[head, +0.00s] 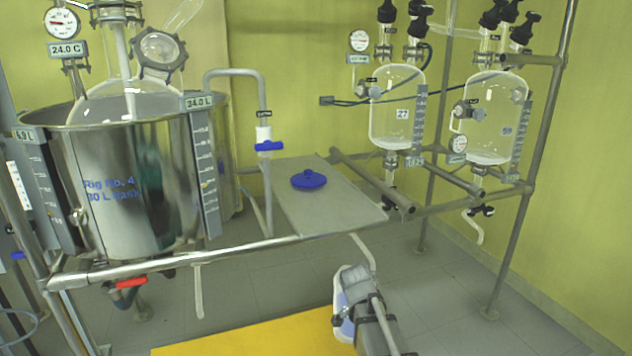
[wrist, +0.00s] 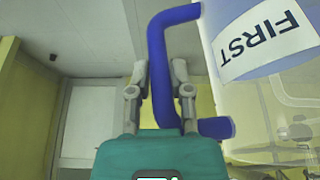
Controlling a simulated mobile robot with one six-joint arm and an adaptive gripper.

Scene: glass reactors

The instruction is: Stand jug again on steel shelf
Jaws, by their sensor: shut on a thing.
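The jug (wrist: 262,85) is translucent with a blue handle (wrist: 158,70) and a white label reading FIRST at the right of the wrist view. My gripper (wrist: 160,72) has its two fingers on either side of the handle and is shut on it. In the head view the jug (head: 344,328) is a pale blue-white shape at the bottom centre, largely hidden behind my gripper and arm. It is held in front of and lower in the picture than the steel shelf (head: 335,205), apart from it. The shelf is a flat grey plate.
A blue lid (head: 308,179) lies on the shelf's far left part. A tap (head: 266,146) on a bent pipe stands left of it. A steel tank (head: 130,190) is at left, glass vessels (head: 396,110) at right. A front rail (head: 250,247) runs along the frame. A yellow surface (head: 250,335) lies below.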

